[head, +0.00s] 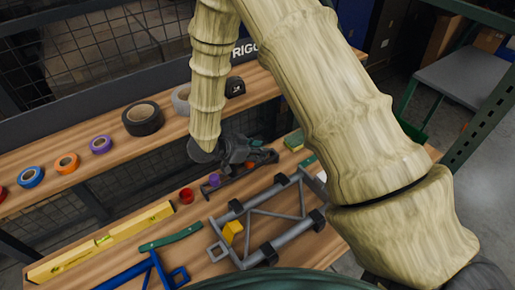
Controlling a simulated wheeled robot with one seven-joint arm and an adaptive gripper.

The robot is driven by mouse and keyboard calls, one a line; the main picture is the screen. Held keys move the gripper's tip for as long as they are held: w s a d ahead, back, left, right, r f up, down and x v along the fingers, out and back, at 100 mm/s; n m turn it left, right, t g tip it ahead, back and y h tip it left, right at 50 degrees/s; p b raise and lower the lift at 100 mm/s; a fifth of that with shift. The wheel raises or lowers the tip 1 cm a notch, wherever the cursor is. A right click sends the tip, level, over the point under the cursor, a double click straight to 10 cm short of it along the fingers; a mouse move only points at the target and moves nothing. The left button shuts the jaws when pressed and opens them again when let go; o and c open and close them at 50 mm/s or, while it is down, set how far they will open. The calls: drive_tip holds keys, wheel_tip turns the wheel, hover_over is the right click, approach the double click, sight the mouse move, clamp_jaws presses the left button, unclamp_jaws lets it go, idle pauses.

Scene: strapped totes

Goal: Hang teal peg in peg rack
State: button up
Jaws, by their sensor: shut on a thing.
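My gripper (238,168) is dark grey and low over the workbench, at the end of my arm. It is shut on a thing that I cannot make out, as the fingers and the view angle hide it. I cannot pick out a teal peg with certainty. A dark green bar (170,238) lies on the bench at the front left, apart from my gripper. No peg rack is clearly recognisable. A grey tubular frame (290,243) with black clamps lies in front of and to the right of my gripper.
A purple piece (214,180) and a red piece (186,195) are close left of my gripper. A yellow block (232,230), a yellow level (101,243) and a blue tool (135,273) lie nearer. Tape rolls (143,118) line the shelf behind. My arm covers the right.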

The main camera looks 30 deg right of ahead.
drive_tip(key=shift+f, duration=0.15)
drive_tip(key=o, duration=1.1)
drive_tip(key=v, duration=1.2)
